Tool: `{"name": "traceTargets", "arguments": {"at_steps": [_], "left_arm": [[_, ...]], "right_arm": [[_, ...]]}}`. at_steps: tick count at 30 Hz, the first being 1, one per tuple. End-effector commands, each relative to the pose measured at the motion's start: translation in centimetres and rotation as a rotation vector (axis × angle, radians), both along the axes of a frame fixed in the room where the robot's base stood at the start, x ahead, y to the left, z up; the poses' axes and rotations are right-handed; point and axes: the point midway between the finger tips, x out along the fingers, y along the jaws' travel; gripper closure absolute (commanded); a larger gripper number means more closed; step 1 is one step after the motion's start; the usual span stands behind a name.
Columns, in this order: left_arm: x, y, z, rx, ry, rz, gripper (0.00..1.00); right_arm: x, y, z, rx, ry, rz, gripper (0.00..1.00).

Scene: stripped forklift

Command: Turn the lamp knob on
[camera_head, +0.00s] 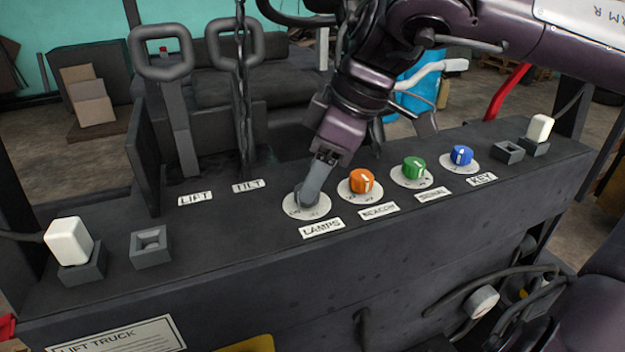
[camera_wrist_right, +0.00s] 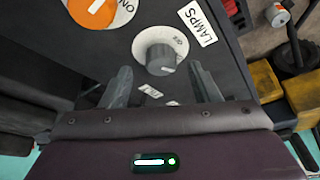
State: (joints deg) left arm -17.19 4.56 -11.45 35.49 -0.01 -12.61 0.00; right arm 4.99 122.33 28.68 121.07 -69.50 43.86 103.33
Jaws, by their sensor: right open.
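My right gripper (camera_head: 310,193) points down at the dial from above. In the wrist view my right gripper (camera_wrist_right: 160,70) is open, with one finger on each side of the knob. I cannot tell whether the fingers touch it. My left gripper is not in view.
To the right on the dark panel are the orange beacon knob (camera_head: 362,181), a green knob (camera_head: 414,168) and the blue key knob (camera_head: 461,156). The lift lever (camera_head: 175,90) and tilt lever (camera_head: 240,80) stand behind left.

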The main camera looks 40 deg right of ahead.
Motion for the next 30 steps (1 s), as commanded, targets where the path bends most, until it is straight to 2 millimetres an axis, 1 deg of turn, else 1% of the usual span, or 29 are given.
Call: {"name": "traceTargets", "arguments": {"at_steps": [1, 6, 9, 12, 30], "left_arm": [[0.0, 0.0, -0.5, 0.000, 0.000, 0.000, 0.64], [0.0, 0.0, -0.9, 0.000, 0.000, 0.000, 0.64], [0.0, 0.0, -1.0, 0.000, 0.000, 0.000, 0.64], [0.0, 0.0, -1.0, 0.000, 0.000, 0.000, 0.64], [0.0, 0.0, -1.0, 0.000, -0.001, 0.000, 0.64]], "right_arm": [[-0.2, -0.3, 0.8, -0.001, -0.006, -0.004, 0.44], [-1.0, -1.0, 3.5, -0.001, -0.004, -0.005, 0.44], [-1.4, -1.3, 4.6, -0.001, -0.002, -0.003, 0.44], [-1.6, -1.5, 5.2, 0.000, -0.002, -0.002, 0.44], [-1.6, -1.5, 5.3, 0.001, 0.000, -0.001, 0.44]]}}
